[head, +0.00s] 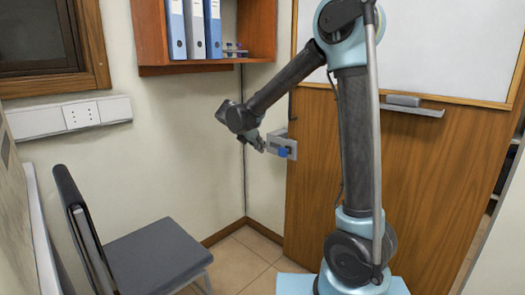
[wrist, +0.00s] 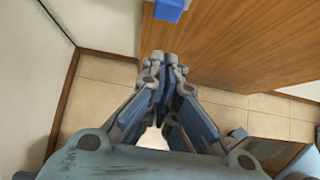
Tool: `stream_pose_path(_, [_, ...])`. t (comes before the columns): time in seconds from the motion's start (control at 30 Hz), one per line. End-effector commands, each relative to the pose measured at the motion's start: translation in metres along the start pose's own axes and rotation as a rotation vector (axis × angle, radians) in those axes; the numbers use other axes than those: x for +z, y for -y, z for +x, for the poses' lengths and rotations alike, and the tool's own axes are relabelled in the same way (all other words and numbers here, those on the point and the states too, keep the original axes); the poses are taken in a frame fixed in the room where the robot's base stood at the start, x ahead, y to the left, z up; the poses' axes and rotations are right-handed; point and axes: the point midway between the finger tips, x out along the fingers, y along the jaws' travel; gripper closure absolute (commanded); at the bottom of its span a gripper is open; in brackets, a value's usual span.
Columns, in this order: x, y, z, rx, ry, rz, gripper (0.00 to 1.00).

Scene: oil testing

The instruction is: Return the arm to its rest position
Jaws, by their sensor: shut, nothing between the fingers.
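My gripper (head: 260,146) is at the end of my raised arm, in the middle of the head view, left of the wooden panel. In the wrist view its fingertips (wrist: 165,60) are together with nothing between them. A small grey metal bracket (head: 276,143) with a blue part (head: 283,152) is just right of the fingertips in the head view. The blue part (wrist: 171,9) also shows at the top edge of the wrist view, apart from the fingertips. My arm bends up and over from its light-blue base.
A dark grey chair (head: 155,254) stands at the lower left. A wooden wall shelf (head: 255,40) with binders hangs above my gripper. The wooden panel (head: 430,190) and a whiteboard (head: 450,50) are behind my arm. Tiled floor (head: 240,262) is clear between chair and panel.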

Motion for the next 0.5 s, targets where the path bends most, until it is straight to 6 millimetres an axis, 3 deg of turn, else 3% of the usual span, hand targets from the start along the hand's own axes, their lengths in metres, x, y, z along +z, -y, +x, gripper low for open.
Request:
stream_pose_path(0.33, [0.003, 0.007, 0.002, -0.004, -0.008, 0.025, 1.0])
stream_pose_path(0.5, [0.017, 0.048, 0.008, -0.031, -0.055, 0.17, 1.0])
